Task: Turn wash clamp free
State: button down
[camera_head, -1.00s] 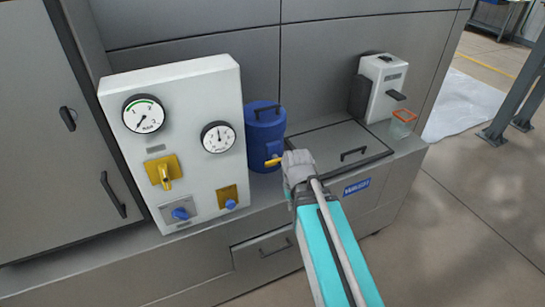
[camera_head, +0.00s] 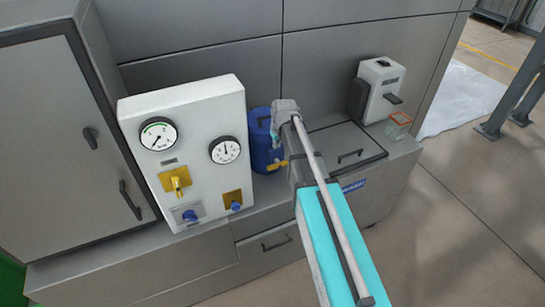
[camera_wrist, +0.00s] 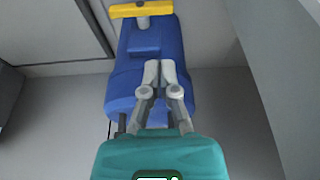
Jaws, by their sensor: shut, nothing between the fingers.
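A blue canister (camera_head: 262,148) stands on the ledge right of the white gauge panel. A yellow T-shaped handle (camera_head: 277,165) sticks out low on its front; the same handle (camera_wrist: 141,9) is at the top of the wrist view. No part is marked as the wash clamp, so I cannot tell which one it is. In the wrist view my gripper (camera_wrist: 160,70) is shut and empty, its fingertips together in front of the blue canister (camera_wrist: 152,75) and apart from the yellow handle. In the head view my wrist covers the canister's upper right.
The white panel (camera_head: 190,120) carries two gauges, a yellow lever (camera_head: 176,181) and blue knobs (camera_head: 236,206). A grey lidded hatch (camera_head: 340,140), a white dispenser (camera_head: 378,90) and an orange-rimmed clear cup (camera_head: 398,125) are to the right. Open floor lies at the lower right.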

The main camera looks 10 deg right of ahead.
jog(key=shift+w+r, duration=0.35)
jog(key=shift+w, duration=0.2)
jog(key=shift+f, duration=0.1)
jog(key=b, duration=1)
send_over(273, 165)
notch_tip(273, 165, down, 10)
jog(key=shift+f+b, duration=1.7)
jog(key=shift+b, duration=0.05)
jog(key=shift+d+f, duration=0.1)
jog(key=shift+d, duration=0.05)
jog(key=shift+s, duration=0.1)
